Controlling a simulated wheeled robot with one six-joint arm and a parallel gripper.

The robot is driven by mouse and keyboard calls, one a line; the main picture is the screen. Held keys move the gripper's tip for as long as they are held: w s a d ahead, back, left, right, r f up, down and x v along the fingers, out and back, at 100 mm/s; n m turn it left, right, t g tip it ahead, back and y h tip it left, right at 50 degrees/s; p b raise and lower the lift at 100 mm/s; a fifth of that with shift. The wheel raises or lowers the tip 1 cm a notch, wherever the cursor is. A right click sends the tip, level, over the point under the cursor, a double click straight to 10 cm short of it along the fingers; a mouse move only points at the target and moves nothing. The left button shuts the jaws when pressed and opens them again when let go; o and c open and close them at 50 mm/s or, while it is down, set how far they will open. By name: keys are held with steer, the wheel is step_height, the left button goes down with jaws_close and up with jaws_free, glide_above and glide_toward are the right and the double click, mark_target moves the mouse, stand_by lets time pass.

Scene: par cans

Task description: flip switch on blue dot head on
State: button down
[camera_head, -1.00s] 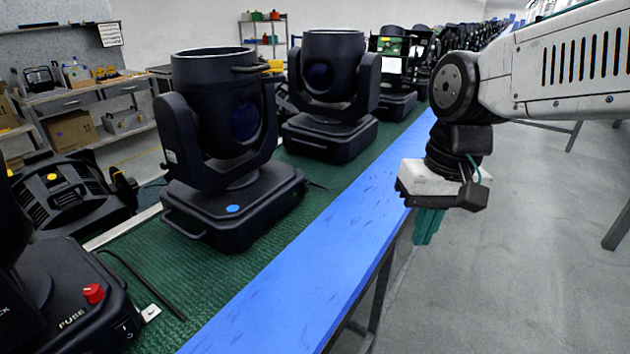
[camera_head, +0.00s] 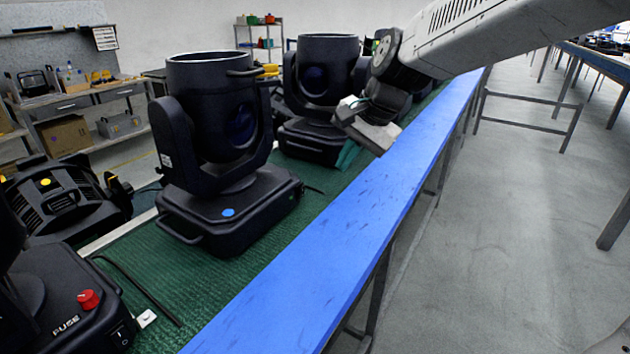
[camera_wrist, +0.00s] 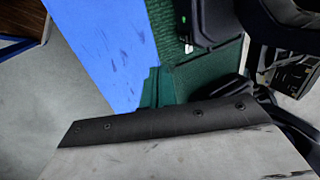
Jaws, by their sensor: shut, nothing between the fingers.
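The blue dot head (camera_head: 215,150) is a black moving-head light on the green bench mat, left of centre in the head view. A blue dot (camera_head: 228,212) marks the top of its base. No switch shows on the sides of its base that face the camera. My gripper (camera_head: 346,156) is shut and empty, its teal fingers pointing down over the mat to the right of this head and apart from it. In the wrist view the teal fingers (camera_wrist: 152,92) show over the edge between the blue strip and the green mat.
A second black head (camera_head: 320,95) stands behind my gripper. A yellow-dotted unit (camera_head: 60,200) lies at left.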

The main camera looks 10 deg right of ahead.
mark_target(302, 192)
steer(key=x, duration=1)
steer(key=shift+f, duration=0.15)
steer(key=shift+w+a+r, duration=0.3)
steer(key=shift+w+a, duration=0.55)
steer(key=shift+a, duration=0.15)
steer(key=shift+w+a+r, duration=0.1)
steer(key=shift+w+a, duration=0.35)
steer(key=shift+w, duration=0.05)
steer(key=shift+d, duration=0.1)
